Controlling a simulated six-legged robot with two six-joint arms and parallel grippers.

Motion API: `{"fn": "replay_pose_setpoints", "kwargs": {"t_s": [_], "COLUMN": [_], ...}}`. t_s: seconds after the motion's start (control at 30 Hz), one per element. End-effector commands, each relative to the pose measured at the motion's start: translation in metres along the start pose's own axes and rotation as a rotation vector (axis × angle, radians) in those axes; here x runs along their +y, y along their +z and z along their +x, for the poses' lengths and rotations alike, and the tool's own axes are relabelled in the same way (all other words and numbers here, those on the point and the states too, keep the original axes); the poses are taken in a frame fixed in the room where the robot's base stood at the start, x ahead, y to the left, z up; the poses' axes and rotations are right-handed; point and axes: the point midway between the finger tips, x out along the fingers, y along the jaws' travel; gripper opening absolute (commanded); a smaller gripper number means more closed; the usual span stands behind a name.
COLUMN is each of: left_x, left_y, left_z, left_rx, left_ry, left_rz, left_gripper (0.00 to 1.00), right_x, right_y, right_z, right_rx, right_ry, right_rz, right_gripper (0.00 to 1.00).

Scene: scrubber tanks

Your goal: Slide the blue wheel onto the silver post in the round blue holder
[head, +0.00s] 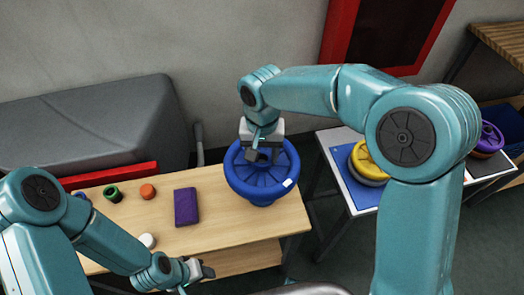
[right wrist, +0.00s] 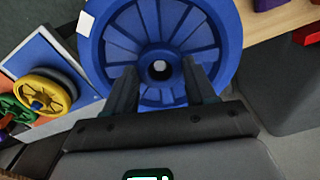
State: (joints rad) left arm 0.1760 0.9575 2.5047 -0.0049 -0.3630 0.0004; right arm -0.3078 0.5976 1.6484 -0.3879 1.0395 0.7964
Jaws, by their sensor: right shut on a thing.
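The blue wheel (head: 283,187) is a large spoked disc with a white mark on its rim. It shows over the right end of the wooden table. In the right wrist view the wheel (right wrist: 215,35) faces me, with a small light spot in its central hole. My right gripper (head: 264,154) is shut on the wheel, its fingers (right wrist: 160,85) on either side of the hub. A blue part shows under the wheel; I cannot tell whether it is the hub or the round holder. I cannot make out the silver post. My left gripper (head: 203,270) is low, away from the wheel.
The wooden table (head: 225,232) carries a purple block (head: 186,207), a green ring (head: 113,194), an orange piece (head: 148,191) and a white piece (head: 148,241).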

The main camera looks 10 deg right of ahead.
Motion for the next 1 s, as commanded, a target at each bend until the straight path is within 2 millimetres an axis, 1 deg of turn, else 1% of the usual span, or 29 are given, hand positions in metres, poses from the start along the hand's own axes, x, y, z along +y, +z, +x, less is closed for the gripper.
{"fn": "replay_pose_setpoints", "kwargs": {"t_s": [1.0], "left_x": [-0.004], "left_y": [0.000], "left_z": [0.011], "left_rx": [0.000], "left_ry": [0.000], "left_rz": [0.000], "left_gripper": [0.43], "right_x": [0.000], "right_y": [-0.001], "right_z": [0.013], "right_rx": [0.002], "right_ry": [-0.001], "right_rz": [0.000], "right_gripper": [0.00]}}
